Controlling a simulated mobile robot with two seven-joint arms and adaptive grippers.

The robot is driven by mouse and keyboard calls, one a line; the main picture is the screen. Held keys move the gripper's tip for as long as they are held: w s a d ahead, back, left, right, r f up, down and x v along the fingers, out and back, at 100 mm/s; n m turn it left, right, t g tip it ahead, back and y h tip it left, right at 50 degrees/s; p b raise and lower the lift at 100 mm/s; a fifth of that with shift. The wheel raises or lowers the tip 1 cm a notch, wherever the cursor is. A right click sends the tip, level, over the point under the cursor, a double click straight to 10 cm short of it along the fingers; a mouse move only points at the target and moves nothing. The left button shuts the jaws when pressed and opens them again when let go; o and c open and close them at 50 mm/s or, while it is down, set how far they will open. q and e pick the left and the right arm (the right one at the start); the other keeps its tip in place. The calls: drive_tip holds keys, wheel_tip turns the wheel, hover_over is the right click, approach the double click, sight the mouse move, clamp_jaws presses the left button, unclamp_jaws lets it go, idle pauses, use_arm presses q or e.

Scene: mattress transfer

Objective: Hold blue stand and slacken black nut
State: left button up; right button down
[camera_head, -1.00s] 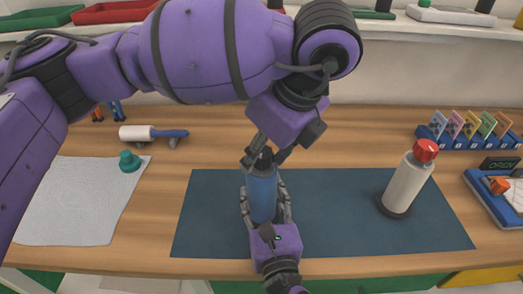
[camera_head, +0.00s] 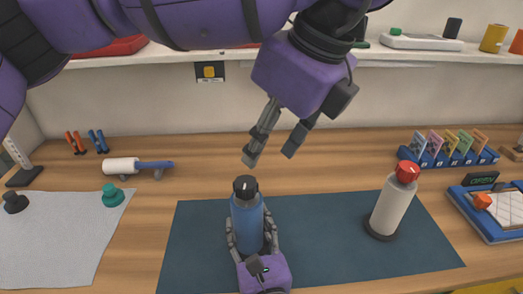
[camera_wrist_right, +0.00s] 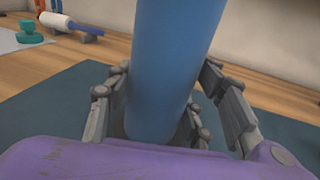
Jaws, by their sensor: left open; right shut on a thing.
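The blue stand (camera_head: 247,224) is an upright blue cylinder on the dark mat (camera_head: 320,212). The black nut (camera_head: 245,187) sits on its top. My right gripper (camera_head: 252,246) is shut around the lower part of the stand from the front. The right wrist view shows its fingers on both sides of the blue stand (camera_wrist_right: 168,70); the nut is out of that view. My left gripper (camera_head: 271,154) is open and empty, above and a little right of the nut, fingers pointing down and clear of it.
A white bottle with a red cap (camera_head: 393,200) stands on the mat's right. A white roller (camera_head: 122,166), a teal knob (camera_head: 112,195) and a grey cloth (camera_head: 60,235) lie to the left. A card rack (camera_head: 448,150) and a blue board (camera_head: 490,215) are at right.

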drive_tip(key=shift+r, duration=0.2)
drive_tip(key=c, duration=0.7)
unclamp_jaws()
drive_tip(key=shift+f, duration=0.1)
drive_tip(key=shift+c, duration=0.2)
